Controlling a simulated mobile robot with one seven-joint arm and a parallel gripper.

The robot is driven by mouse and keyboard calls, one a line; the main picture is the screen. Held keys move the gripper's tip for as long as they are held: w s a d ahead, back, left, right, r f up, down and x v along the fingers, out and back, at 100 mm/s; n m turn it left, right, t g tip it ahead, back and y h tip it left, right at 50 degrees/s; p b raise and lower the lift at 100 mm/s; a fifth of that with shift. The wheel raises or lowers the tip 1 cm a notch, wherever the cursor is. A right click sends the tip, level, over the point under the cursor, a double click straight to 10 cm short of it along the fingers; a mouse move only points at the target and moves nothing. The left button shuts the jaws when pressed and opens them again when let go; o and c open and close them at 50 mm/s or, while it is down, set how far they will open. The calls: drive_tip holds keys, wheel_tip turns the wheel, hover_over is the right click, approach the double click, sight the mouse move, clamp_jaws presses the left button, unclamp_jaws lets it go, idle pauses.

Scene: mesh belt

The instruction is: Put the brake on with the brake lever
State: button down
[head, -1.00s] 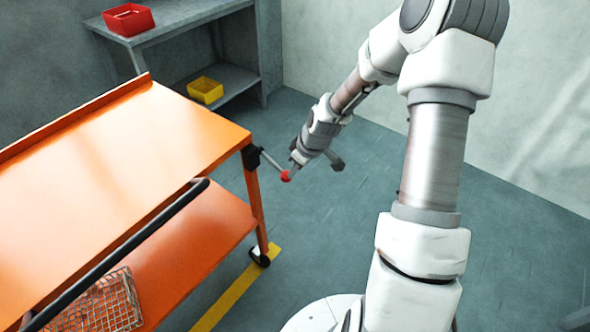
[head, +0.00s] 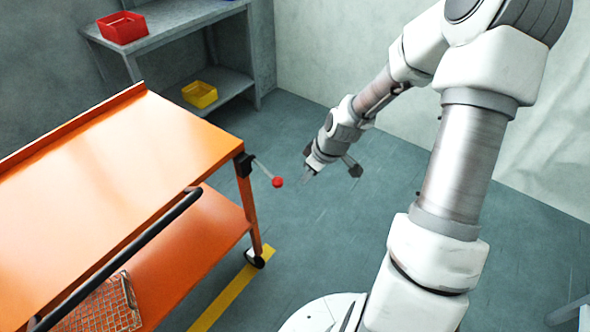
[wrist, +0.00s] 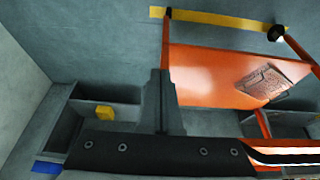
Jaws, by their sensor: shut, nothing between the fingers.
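The brake lever is a thin grey rod with a red knob (head: 278,182). It sticks out from a black mount (head: 244,164) at the corner of an orange cart (head: 160,135) and slopes down to the right in the head view. My gripper (head: 306,179) is shut and empty, just right of the red knob, with a small gap between them. In the wrist view my gripper's dark fingers (wrist: 163,80) stand together in the middle. The lever cannot be made out in the wrist view, where the cart (wrist: 205,72) appears upside down.
A black push handle (head: 125,250) runs along the cart's near side. A wire basket (head: 105,305) sits on its lower shelf. A grey shelf unit (head: 165,37) with a red bin (head: 123,27) and a yellow bin (head: 199,94) stands behind.

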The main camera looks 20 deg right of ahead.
drive_tip(key=shift+s+d+r, duration=0.15)
drive_tip(key=shift+s+d, duration=0.2)
drive_tip(key=shift+s, duration=0.15)
drive_tip(key=shift+s+d+r, duration=0.15)
drive_tip(key=shift+s+d, duration=0.15)
drive_tip(key=shift+s, duration=0.15)
drive_tip(key=s+a+r+m+t+h+p, duration=0.1)
drive_tip(key=a+r+p, duration=0.1)
drive_tip(key=r, duration=1)
drive_tip(key=s+a+r+m+t+h+p, duration=0.1)
drive_tip(key=s+a+r+m+h+p, duration=0.1)
drive_tip(key=r, duration=1)
drive_tip(key=s+a+r+m+t+h+p, duration=0.1)
drive_tip(key=a+r+t+p, duration=0.15)
drive_tip(key=r, duration=0.85)
drive_tip(key=s+a+m+g+y+p, duration=0.1)
drive_tip(key=s+m+g+p, duration=0.1)
drive_tip(key=s, duration=1.3)
drive_tip(key=shift+a+r+m, duration=0.2)
drive_tip(key=shift+r+m, duration=0.15)
drive_tip(key=shift+m, duration=0.25)
drive_tip(key=shift+g, duration=0.25)
